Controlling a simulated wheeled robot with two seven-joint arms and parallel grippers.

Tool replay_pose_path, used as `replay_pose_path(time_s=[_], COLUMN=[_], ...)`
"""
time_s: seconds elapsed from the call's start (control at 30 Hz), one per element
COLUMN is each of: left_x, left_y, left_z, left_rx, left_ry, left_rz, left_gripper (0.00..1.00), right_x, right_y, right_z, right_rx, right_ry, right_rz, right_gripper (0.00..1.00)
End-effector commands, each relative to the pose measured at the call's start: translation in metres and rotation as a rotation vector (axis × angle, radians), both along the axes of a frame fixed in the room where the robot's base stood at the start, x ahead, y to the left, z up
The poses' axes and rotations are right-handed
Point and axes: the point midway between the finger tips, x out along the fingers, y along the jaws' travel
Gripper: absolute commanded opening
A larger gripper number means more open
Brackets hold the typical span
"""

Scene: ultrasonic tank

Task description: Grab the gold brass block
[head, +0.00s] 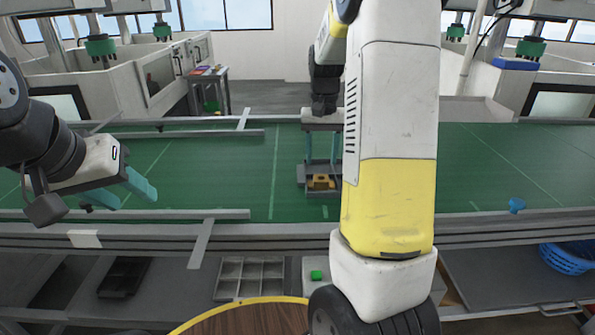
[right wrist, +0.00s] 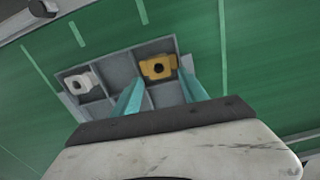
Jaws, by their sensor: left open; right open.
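The gold brass block (head: 321,181) sits in a grey compartment tray (head: 301,176) on the green surface. In the right wrist view the block (right wrist: 158,67) shows a dark round hole and lies in a compartment at the tray's upper right. My right gripper (head: 322,165) is open above the tray, with one teal finger on either side of the block in the picture. In the right wrist view its fingers (right wrist: 160,78) are apart with nothing between them; I cannot tell how high above the block they are. My left gripper (head: 130,192) is open and empty at the left.
A silver-white block (right wrist: 82,82) lies in another compartment of the tray. A blue piece (head: 516,205) is at the right on the green surface's near edge. A grey divided tray (head: 221,280), a green block (head: 316,276) and a blue basket (head: 566,259) are nearer me.

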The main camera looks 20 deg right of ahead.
Motion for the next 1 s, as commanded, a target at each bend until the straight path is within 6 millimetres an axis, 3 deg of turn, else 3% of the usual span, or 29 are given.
replay_pose_path(time_s=[0.4, 0.73, 1.0], left_x=[0.0, 0.0, 0.0], left_y=[0.0, 0.0, 0.0], left_z=[0.0, 0.0, 0.0], left_rx=[0.0, 0.0, 0.0], left_ry=[0.0, 0.0, 0.0], left_rz=[0.0, 0.0, 0.0], left_gripper=[0.47, 0.47, 0.47], right_x=[0.0, 0.0, 0.0], right_y=[-0.002, -0.002, -0.002], right_z=[-0.056, -0.064, -0.064], right_rx=[0.001, 0.0, 0.0], right_ry=[0.002, -0.002, -0.002], right_rz=[0.0, 0.001, 0.001], right_gripper=[0.51, 0.51, 0.0])
